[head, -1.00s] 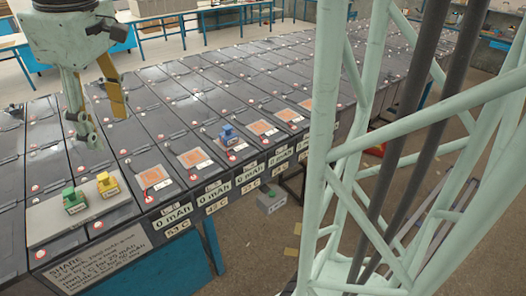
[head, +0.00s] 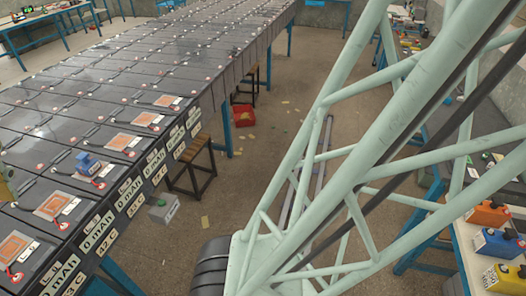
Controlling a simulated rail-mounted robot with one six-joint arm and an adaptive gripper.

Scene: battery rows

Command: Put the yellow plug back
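The yellow plug that stood beside a green plug on the grey plate is outside the present view, and so are the green plug and the plate. A small ochre and greenish sliver shows at the left edge; it may be part of my gripper, but its fingertips are not visible. A blue plug (head: 88,163) stands on the near edge of the battery rows (head: 110,83). On a table at the lower right stand an orange block (head: 488,214), a blue block (head: 497,243) and a yellow block (head: 505,279). I cannot tell whether these blocks are plugs.
My pale green lattice column crosses the right half. A wooden stool (head: 190,161), a grey box (head: 163,208) and a red crate (head: 242,115) stand on the floor near the rows. The floor (head: 240,180) between the rows and my column is mostly open, with scattered yellowish scraps.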

